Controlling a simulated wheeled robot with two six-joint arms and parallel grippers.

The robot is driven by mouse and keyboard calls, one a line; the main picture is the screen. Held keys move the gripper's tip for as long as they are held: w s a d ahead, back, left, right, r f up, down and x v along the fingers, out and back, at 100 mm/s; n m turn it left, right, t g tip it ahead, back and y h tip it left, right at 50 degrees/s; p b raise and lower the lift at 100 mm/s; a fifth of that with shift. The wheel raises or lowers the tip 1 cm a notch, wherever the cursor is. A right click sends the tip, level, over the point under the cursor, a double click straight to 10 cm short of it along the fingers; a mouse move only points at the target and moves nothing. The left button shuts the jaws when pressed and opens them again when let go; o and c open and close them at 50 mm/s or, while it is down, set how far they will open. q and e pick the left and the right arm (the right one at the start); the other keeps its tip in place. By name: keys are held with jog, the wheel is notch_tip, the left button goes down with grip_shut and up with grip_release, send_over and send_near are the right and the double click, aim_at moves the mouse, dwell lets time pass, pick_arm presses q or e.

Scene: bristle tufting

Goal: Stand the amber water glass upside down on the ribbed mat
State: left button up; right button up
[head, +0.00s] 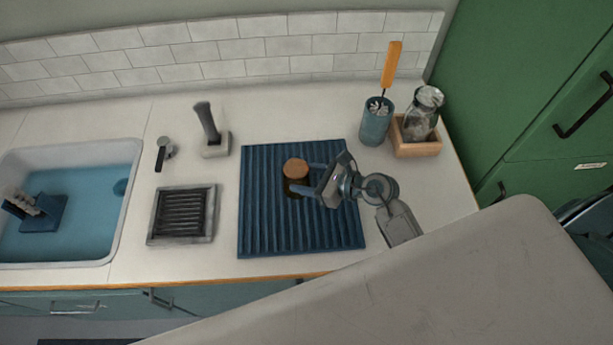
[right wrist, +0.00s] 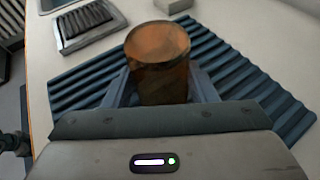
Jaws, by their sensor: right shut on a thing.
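The amber water glass (head: 295,169) is over the middle of the ribbed mat (head: 262,225), a dark blue ridged sheet on the counter. In the right wrist view the glass (right wrist: 158,45) looks roughly upright in axis, and its upper end looks like a flat closed disc, as if bottom up. My right gripper (head: 301,181) is shut on the glass, with one finger on each side below that disc. The lower end is hidden, so I cannot tell whether it touches the mat (right wrist: 225,62). My left gripper is not in view.
A drain tray (head: 182,241) lies left of the mat, and a sink (head: 128,215) of blue water is farther left. A grey-handled brush in a holder (head: 215,145) stands behind. A blue cup (head: 375,125) with a brush and a jar in a wooden box (head: 418,150) stand at back right.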

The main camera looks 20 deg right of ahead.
jog(key=shift+f+b, duration=0.35)
jog(key=shift+f, duration=0.1)
jog(key=o, duration=1.3)
jog(key=b+v, duration=0.2)
jog(key=v, duration=0.6)
jog(key=shift+s+d, duration=0.2)
jog(key=shift+s, duration=0.05)
jog(key=shift+v, duration=1.1)
jog(key=shift+r, duration=0.15)
